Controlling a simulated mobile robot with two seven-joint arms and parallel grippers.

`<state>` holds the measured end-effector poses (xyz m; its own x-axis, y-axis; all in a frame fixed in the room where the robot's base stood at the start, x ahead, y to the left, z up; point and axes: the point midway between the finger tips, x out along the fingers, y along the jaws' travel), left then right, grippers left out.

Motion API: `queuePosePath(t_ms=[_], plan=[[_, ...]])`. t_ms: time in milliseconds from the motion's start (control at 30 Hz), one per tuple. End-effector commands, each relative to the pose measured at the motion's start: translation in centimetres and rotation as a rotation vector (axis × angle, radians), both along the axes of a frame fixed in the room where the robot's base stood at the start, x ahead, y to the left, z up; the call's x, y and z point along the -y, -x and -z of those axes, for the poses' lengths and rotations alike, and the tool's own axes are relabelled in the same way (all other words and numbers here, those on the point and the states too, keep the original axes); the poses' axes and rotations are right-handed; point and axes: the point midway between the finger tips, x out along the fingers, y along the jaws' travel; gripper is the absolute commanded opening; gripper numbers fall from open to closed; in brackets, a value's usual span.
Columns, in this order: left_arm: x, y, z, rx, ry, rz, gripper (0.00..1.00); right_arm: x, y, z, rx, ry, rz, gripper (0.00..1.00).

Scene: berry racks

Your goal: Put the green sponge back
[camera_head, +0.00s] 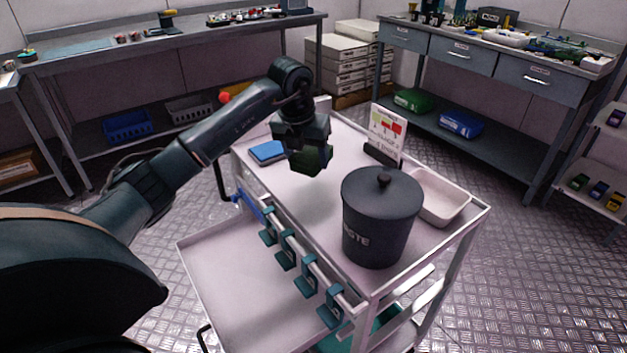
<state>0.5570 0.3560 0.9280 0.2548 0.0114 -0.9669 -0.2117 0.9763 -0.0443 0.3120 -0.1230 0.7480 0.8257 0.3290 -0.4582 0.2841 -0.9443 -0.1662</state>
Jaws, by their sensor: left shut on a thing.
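My left gripper (312,148) points down over the back half of the white cart top (295,188). It is shut on the green sponge (307,163), which looks dark green and is held above the surface. The fingers hide part of the sponge. A blue sponge (267,152) lies on the cart top to the left of the gripper. My right gripper is not in view.
A dark lidded waste bin (380,222) stands at the cart's front right. A white tray (467,205) lies behind it, and a sign card (387,128) stands at the far edge. Teal clips (287,256) line the front rail. Room is clear below the gripper.

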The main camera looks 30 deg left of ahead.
Motion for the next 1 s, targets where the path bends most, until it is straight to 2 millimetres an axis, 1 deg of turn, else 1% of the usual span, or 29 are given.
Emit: queuePosePath(t_ms=[33,100,367,533,900,933,1000], plan=[[0.0,0.1,1.2,-0.005,0.002,0.001,0.23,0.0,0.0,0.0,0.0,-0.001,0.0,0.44],[0.1,0.1,2.3,-0.003,0.001,0.002,0.23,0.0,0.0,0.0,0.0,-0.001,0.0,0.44],[0.1,0.0,4.5,-0.003,0.001,0.002,0.23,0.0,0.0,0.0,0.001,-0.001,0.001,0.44],[0.1,0.0,6.9,-0.002,0.002,0.003,0.23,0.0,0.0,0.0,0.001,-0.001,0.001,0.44],[0.0,0.0,7.4,0.0,0.0,0.003,0.23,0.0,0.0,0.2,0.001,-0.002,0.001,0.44],[0.0,0.0,7.3,0.0,0.0,0.003,0.61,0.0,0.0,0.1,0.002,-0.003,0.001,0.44],[0.0,0.0,7.3,0.0,0.0,0.003,0.67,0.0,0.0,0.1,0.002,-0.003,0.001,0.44]])
